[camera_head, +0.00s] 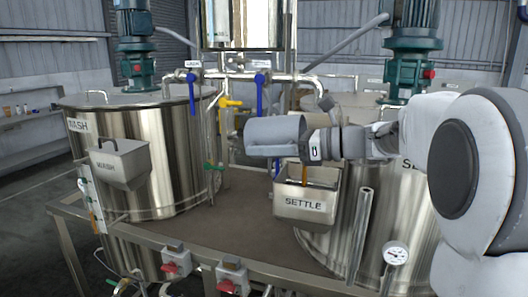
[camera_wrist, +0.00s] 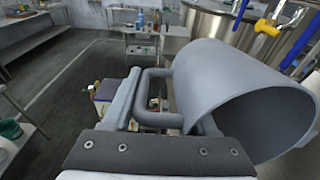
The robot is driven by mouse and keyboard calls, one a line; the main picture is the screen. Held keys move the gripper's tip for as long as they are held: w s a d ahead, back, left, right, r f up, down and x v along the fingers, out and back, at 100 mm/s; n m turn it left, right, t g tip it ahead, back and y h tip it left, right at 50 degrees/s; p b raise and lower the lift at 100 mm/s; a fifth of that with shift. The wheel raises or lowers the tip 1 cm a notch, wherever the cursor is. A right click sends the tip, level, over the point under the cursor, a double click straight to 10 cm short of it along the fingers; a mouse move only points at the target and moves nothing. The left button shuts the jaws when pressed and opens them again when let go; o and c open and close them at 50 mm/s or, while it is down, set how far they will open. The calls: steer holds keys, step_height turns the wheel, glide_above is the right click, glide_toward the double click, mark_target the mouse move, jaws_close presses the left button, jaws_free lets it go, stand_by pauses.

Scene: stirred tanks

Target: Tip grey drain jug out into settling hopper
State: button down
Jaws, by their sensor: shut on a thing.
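The grey drain jug (camera_head: 274,133) lies tipped on its side above the settling hopper, apart from it. My gripper (camera_head: 318,144) is shut on the jug's handle from the right. In the wrist view the jug (camera_wrist: 225,80) shows its wide open mouth toward the lower right, and my gripper (camera_wrist: 160,118) is at its looped handle. The settling hopper (camera_head: 303,205) is a steel box labelled SETTLE on the front of the right tank. A narrow orange-brown streak (camera_head: 304,173) runs between the jug's right end and the hopper's opening. The jug's inside bottom is hidden.
Pipes with blue valve handles (camera_head: 260,95) and a yellow one (camera_head: 230,102) stand behind the jug. Red switches (camera_head: 228,286) and a gauge (camera_head: 396,254) line the front.

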mark_target(282, 130)
steer(key=shift+s+d+r+t+y+b, duration=0.15)
steer(key=shift+d+r+t+y+b, duration=0.15)
steer(key=shift+y+b, duration=0.65)
steer(key=shift+s+d+r+t+y+b, duration=0.15)
steer(key=shift+d+r+t+y+b, duration=0.2)
steer(key=shift+y+b, duration=0.45)
steer(key=shift+s+d+r+t+y+b, duration=0.1)
steer(key=shift+d+r+t+y+b, duration=0.3)
steer(key=shift+b, duration=0.5)
steer(key=shift+s+d+r+t+y+b, duration=0.1)
steer(key=shift+d+r+t+y+b, duration=0.1)
steer(key=shift+r+y, duration=0.2)
steer(key=shift+s+d+r+t+y+b, duration=0.1)
steer(key=shift+d+r+y+b, duration=0.15)
steer(key=shift+y, duration=0.2)
steer(key=shift+r, duration=0.15)
steer(key=shift+d+p, duration=0.15)
steer(key=shift+p, duration=0.3)
stand_by(0.4)
